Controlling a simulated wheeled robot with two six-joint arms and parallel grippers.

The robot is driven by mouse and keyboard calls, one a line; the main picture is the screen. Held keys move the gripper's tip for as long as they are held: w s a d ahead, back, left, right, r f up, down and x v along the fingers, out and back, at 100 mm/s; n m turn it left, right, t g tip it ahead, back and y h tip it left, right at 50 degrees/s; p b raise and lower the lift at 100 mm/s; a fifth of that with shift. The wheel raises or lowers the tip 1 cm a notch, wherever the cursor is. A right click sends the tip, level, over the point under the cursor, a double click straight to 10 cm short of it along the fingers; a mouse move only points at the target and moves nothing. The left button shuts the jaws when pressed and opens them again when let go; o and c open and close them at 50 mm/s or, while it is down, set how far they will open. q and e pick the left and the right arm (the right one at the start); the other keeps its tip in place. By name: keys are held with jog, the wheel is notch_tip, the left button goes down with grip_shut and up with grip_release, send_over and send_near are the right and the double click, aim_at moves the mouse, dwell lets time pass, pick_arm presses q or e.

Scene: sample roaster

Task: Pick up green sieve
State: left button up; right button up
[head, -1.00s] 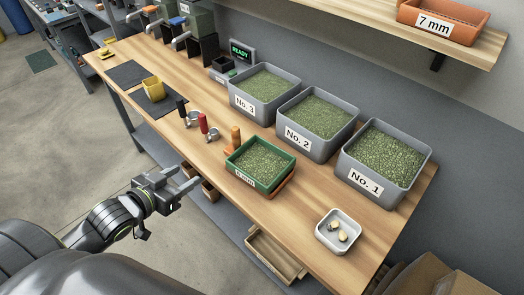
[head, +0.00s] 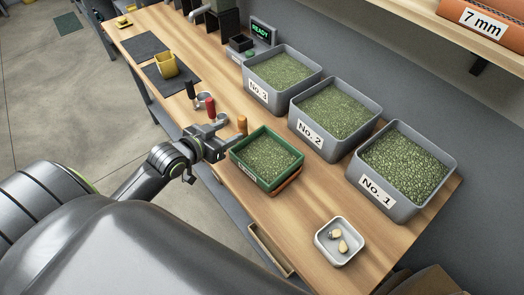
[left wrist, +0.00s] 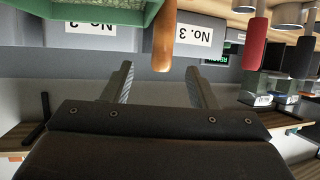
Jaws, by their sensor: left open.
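The green sieve (head: 288,174), a square tray full of green beans with a label on its front, sits on the bench on top of an orange tray (head: 290,184). In the left wrist view, which is upside down, the sieve (left wrist: 100,12) shows at the top left, past the open fingers (left wrist: 159,78). The sieve is not between them. My right gripper is not in view.
An orange handle (head: 242,125) stands right behind the gripper, with red (head: 210,108) and black (head: 190,89) handles farther left. Grey bins No. 3 (head: 256,90), No. 2 (head: 309,136) and No. 1 (head: 376,191) stand behind. A white dish (head: 323,249) is at the front right.

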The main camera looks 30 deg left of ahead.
aim_at(239, 124)
pick_arm(q)
jog(key=x, duration=0.4)
jog(key=shift+w, duration=0.1)
jog(key=shift+w+f+p, duration=0.1)
jog(key=shift+w+p, duration=0.3)
jog(key=shift+w, duration=0.1)
jog(key=p+x, duration=0.1)
jog(key=x, duration=0.2)
jog(key=shift+w, duration=0.2)
jog(key=shift+w+f, duration=0.3)
jog(key=shift+w, duration=0.25)
grip_shut()
